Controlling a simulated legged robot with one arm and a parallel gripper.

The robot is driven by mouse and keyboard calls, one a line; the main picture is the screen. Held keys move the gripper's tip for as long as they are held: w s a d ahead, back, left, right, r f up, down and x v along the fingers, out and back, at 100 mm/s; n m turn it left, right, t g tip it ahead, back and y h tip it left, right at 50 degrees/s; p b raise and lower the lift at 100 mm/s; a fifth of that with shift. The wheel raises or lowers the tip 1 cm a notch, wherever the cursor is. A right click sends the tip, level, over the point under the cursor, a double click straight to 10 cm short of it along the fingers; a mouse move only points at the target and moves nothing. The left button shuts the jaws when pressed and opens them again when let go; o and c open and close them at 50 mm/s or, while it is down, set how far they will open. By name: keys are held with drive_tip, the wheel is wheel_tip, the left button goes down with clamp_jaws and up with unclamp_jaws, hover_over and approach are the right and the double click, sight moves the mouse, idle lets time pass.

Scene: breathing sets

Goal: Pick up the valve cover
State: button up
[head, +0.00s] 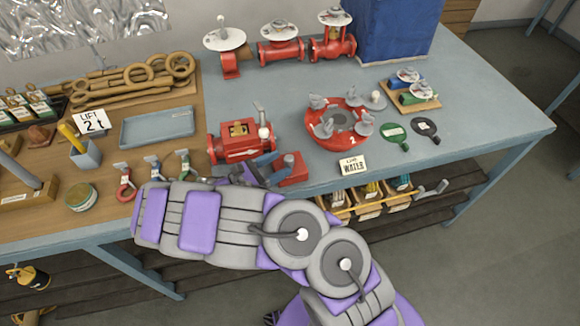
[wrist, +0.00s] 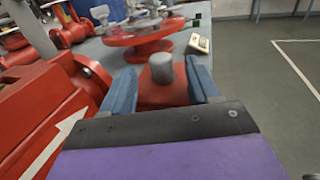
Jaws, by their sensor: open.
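A small red block with a grey cylindrical knob, which looks like the valve cover (wrist: 161,90), sits on the blue table. In the head view the red block (head: 291,169) lies near the front edge, right of a red valve body (head: 240,141). My gripper (head: 266,169) is low over the table, just left of the block. In the wrist view the two blue fingers (wrist: 162,78) stand apart, one on each side of the block and knob. I cannot tell whether they touch it. The block's near side is hidden by my gripper.
The red valve body with a white arrow (wrist: 60,135) is close on the left. Clear table lies at the far right.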

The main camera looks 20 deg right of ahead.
sight(285, 162)
drive_tip(key=shift+w+d+f, duration=0.1)
drive_tip(key=shift+w+d, duration=0.3)
drive_tip(key=shift+d, duration=1.45)
drive_tip(key=shift+c, duration=0.8)
drive_tip(key=shift+a, duration=0.1)
drive_tip(key=shift+c, duration=1.4)
drive_tip(key=shift+a, duration=0.8)
drive_tip(key=c, duration=0.5)
drive_tip(key=shift+c, duration=0.6)
drive_tip(key=shift+d, duration=0.15)
clamp_jaws()
drive_tip(key=shift+d, duration=0.55)
